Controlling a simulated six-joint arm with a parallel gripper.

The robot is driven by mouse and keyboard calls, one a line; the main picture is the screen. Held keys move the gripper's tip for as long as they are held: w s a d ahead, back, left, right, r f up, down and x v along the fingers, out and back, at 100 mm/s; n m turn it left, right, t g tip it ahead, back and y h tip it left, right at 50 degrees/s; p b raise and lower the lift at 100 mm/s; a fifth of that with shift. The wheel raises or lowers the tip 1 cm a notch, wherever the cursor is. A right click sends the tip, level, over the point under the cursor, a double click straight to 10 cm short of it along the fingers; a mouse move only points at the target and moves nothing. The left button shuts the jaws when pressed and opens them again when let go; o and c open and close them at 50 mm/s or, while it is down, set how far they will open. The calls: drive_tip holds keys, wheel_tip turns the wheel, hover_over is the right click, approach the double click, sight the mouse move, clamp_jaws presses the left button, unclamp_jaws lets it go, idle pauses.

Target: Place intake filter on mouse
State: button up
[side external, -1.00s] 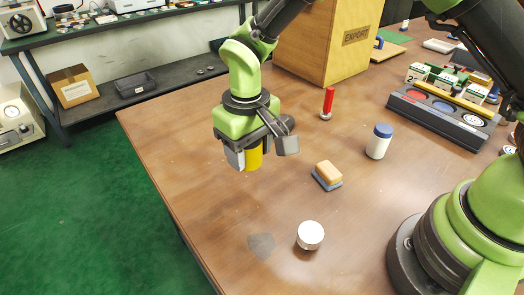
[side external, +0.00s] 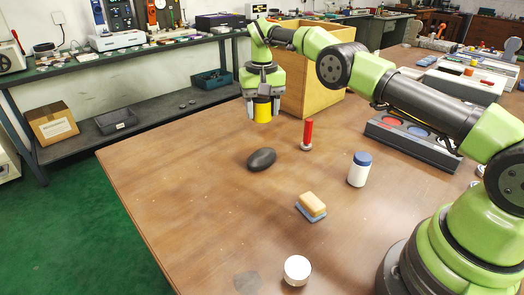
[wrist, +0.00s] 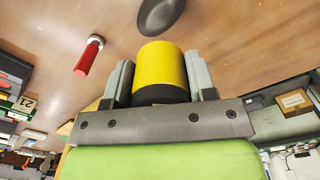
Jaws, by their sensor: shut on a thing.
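The intake filter, a yellow cylinder with a black end (side external: 262,110), is between the fingers of my gripper (side external: 263,108), which is shut on it. In the wrist view the filter (wrist: 160,68) sits between the two grey fingers (wrist: 160,80). The mouse, a dark smooth oval (side external: 262,159), lies on the brown table below the gripper in the side view. Part of it also shows at the top edge of the wrist view (wrist: 161,14). The filter is held above the table and apart from the mouse.
A red-handled tool (side external: 308,134) stands right of the mouse. A white bottle with a blue lid (side external: 358,170), a sponge (side external: 311,206) and a white round container (side external: 297,269) stand nearer. A wooden box (side external: 310,92) is behind the gripper. The table's left part is clear.

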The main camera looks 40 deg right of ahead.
sight(262, 152)
wheel_tip(262, 152, down, 10)
drive_tip(key=shift+d+r, duration=0.1)
idle(0.4)
drive_tip(key=o, duration=1)
drive_tip(key=shift+c, duration=0.2)
wheel_tip(262, 152, up, 8)
drive_tip(key=shift+f, duration=0.1)
